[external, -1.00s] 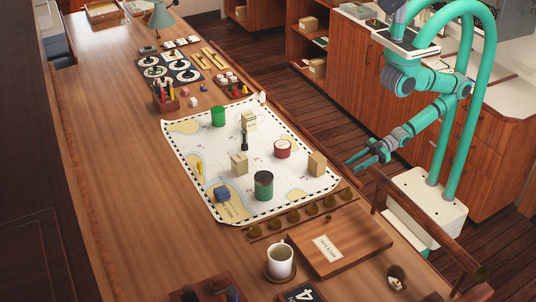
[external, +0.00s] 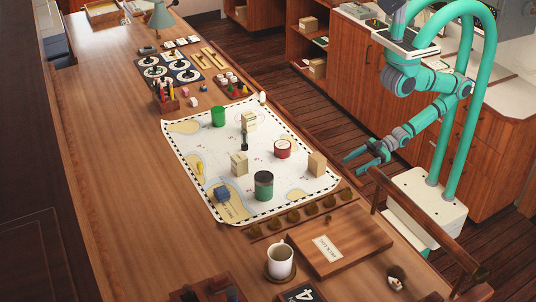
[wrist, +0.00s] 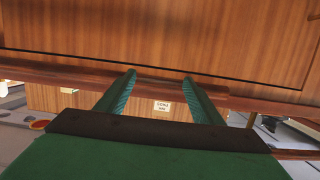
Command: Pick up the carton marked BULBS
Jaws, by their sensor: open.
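My gripper (external: 352,165) is open and empty, off the desk's right side and apart from the right-edge carton. In the wrist view, a tan carton with a white label (wrist: 162,106) shows beyond and between my open fingers (wrist: 162,85); its print is not legible.
The chart (external: 212,175) also holds a green cylinder (external: 218,117), a red tin (external: 283,149), a dark green tin (external: 263,187) and a blue block (external: 222,194). A wooden rail (external: 420,215) runs along the desk's near right side. A white mug (external: 280,260) stands at the front.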

